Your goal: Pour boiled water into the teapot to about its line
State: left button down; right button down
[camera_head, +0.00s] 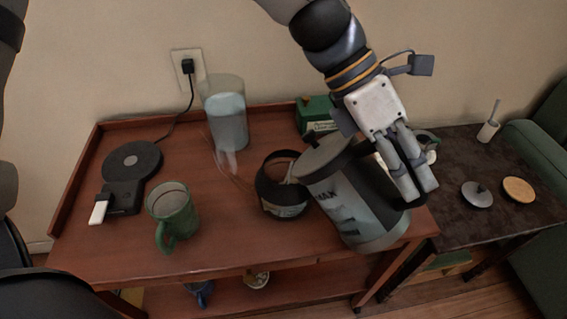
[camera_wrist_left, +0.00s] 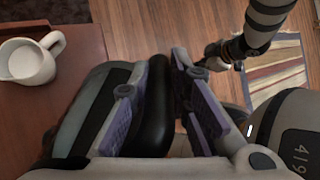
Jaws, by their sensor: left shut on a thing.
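My left gripper (camera_head: 405,170) is shut on the black handle (camera_wrist_left: 158,105) of the kettle. The kettle (camera_head: 352,205) is a grey-and-glass vessel with a black lid knob and MAX lettering, and it is tilted to the left. Its upper left rim is close beside the teapot (camera_head: 284,205), a dark, open-topped pot standing on the wooden table. I cannot make out a stream, the water level or the teapot's line. The kettle's side also shows in the left wrist view (camera_wrist_left: 90,115). The end of my other arm appears small and dark there; its jaws are unclear.
A glass jug (camera_head: 226,118) of clear liquid, a green mug (camera_head: 174,215), a black kettle base (camera_head: 132,160) and a green box (camera_head: 316,114) stand on the table. A dark side table (camera_head: 510,220) holds lids. A white mug (camera_wrist_left: 30,65) is in the wrist view.

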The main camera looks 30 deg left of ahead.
pick_arm(q)
jog(key=shift+d, duration=0.2)
jog(key=shift+w+a+r, duration=0.2)
jog(key=shift+a+r, duration=0.1)
jog(key=shift+s+d+f, duration=0.1)
jog(key=shift+s+d, duration=0.05)
jog(key=shift+s, duration=0.05)
jog(key=shift+w+a+r+h, duration=0.2)
jog(key=shift+r+h, duration=0.1)
jog(key=shift+s+d+f, duration=0.1)
jog(key=shift+s+f, duration=0.05)
jog(key=shift+s, duration=0.05)
jog(key=shift+w+r, duration=0.2)
jog(key=shift+r, duration=0.05)
jog(key=shift+s+f, duration=0.1)
jog(key=shift+s, duration=0.1)
jog(key=shift+w+a+r, duration=0.2)
jog(key=shift+s, duration=0.15)
jog(key=shift+r, duration=0.1)
jog(key=shift+h, duration=0.3)
pick_arm(e)
jog(key=shift+a, duration=0.8)
